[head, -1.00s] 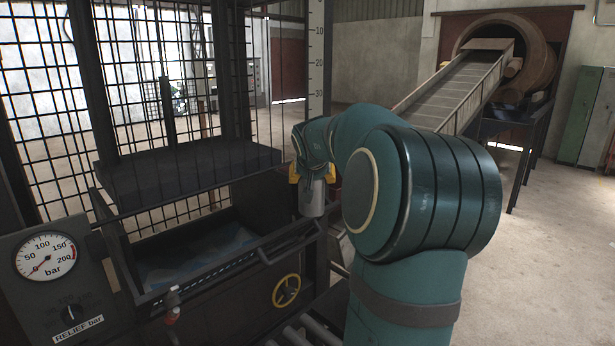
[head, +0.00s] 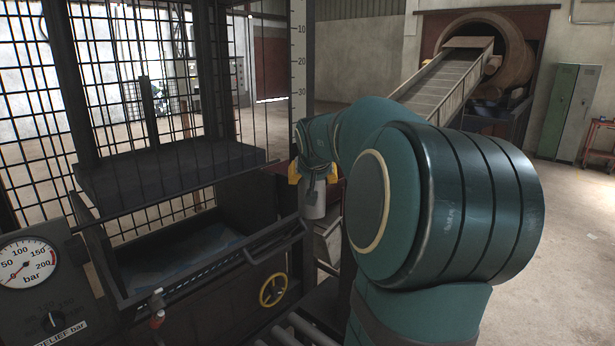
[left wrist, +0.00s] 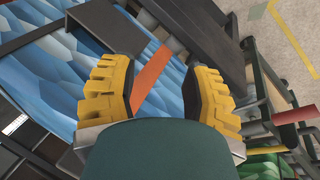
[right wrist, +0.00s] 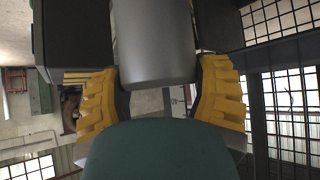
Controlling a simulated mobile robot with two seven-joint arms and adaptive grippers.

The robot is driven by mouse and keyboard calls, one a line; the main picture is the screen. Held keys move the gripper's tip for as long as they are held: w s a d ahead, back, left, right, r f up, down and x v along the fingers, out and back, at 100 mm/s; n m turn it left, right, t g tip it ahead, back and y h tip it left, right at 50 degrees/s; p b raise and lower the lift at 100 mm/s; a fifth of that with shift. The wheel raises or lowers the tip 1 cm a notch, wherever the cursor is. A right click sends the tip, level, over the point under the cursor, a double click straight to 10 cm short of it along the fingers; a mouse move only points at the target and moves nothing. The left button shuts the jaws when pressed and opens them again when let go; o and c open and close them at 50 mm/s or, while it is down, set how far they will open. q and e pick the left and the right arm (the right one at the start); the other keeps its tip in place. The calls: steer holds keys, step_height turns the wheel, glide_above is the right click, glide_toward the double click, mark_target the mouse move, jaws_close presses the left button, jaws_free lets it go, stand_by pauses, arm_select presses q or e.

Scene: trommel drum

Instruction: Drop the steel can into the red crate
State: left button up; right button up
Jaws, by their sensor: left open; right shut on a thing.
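The steel can (head: 313,203) is a plain grey cylinder. My right gripper (head: 315,176) is shut on it and holds it upright in the air beside the dark caged press. In the right wrist view the can (right wrist: 153,42) sits between the yellow fingers. My left gripper is outside the head view. In the left wrist view my left gripper (left wrist: 160,70) is open, with nothing gripped; an orange strip (left wrist: 152,78) shows beyond its fingers. I cannot clearly make out a red crate in any view.
The press (head: 170,172) with its mesh cage and handrail fills the left. A pressure gauge panel (head: 45,280) stands at front left, a yellow handwheel (head: 273,290) below. An inclined conveyor (head: 445,82) leads to the trommel drum (head: 510,55). Open floor (head: 560,240) lies at the right.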

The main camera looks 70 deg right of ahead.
steer(key=shift+s+a+r, duration=0.15)
steer(key=shift+s+a, duration=0.1)
steer(key=shift+s, duration=0.5)
steer(key=shift+s+a+r, duration=0.15)
steer(key=shift+s+a, duration=0.05)
steer(key=shift+s, duration=0.5)
stand_by(0.6)
